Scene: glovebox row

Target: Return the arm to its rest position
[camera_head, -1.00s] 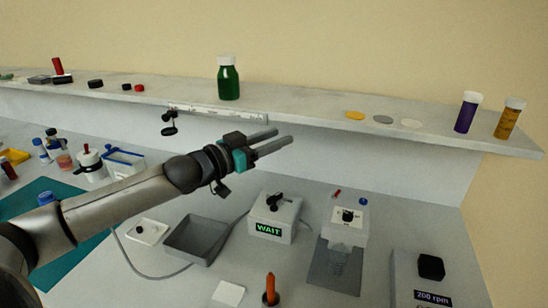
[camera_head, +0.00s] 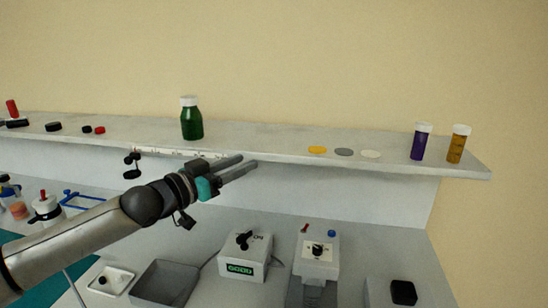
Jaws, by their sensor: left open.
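My left arm comes in from the left, and my left gripper (camera_head: 238,170) is open and empty. Its two grey fingers point right, in front of the shelf's front edge in the picture. Nothing is between the fingers. My right gripper is not in view. The control box (camera_head: 244,259) with a black switch stands below and right of the gripper, its small display lit green; the text is hard to read.
A shelf (camera_head: 270,138) runs across the back, with a green bottle (camera_head: 191,122), coloured discs, a purple vial (camera_head: 420,143) and an orange vial (camera_head: 458,146). Below are a grey tray (camera_head: 165,284), a device with a knob (camera_head: 317,258) and a black-knobbed box (camera_head: 403,293).

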